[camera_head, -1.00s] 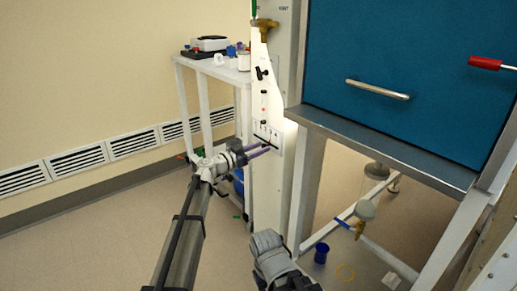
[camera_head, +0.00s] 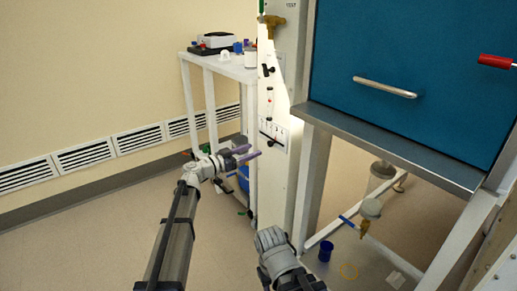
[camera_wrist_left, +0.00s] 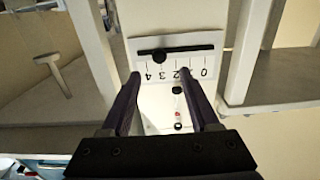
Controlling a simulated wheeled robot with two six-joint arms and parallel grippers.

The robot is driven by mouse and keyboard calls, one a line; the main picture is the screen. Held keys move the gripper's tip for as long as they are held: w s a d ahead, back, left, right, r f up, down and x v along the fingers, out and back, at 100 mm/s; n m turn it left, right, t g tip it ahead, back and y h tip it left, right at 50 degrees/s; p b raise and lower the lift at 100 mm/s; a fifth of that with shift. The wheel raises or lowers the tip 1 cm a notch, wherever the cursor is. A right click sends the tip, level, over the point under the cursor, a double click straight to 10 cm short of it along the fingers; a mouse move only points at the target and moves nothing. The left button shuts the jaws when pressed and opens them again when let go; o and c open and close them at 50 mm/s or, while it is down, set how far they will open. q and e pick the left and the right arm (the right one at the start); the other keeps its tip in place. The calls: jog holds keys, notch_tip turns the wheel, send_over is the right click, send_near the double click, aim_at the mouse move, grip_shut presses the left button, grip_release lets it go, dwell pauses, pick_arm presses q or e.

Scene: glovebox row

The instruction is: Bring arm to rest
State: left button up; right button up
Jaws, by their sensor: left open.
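My left gripper (camera_head: 248,154) is open and empty, with its purple fingers just left of the white panel (camera_head: 271,195) in the head view. The panel carries a slider scale plate (camera_head: 274,135) with a dark slot. In the left wrist view my left gripper (camera_wrist_left: 160,78) has its two fingers apart. The numbered plate (camera_wrist_left: 205,44) shows upside down beyond the fingertips, with a dark round knob (camera_wrist_left: 159,56) at its slot. A grey link of my right arm comes up from the bottom middle; no right gripper fingers are visible.
The blue-fronted cabinet (camera_head: 410,70) with a metal handle (camera_head: 384,87) stands at the right. A white side table (camera_head: 225,68) with small items stands behind the panel. A blue cup (camera_head: 325,251) is low at right. Floor (camera_head: 90,235) at left is clear.

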pick_arm(q)
jog(key=shift+s+a, duration=0.25)
jog(key=shift+a, duration=0.05)
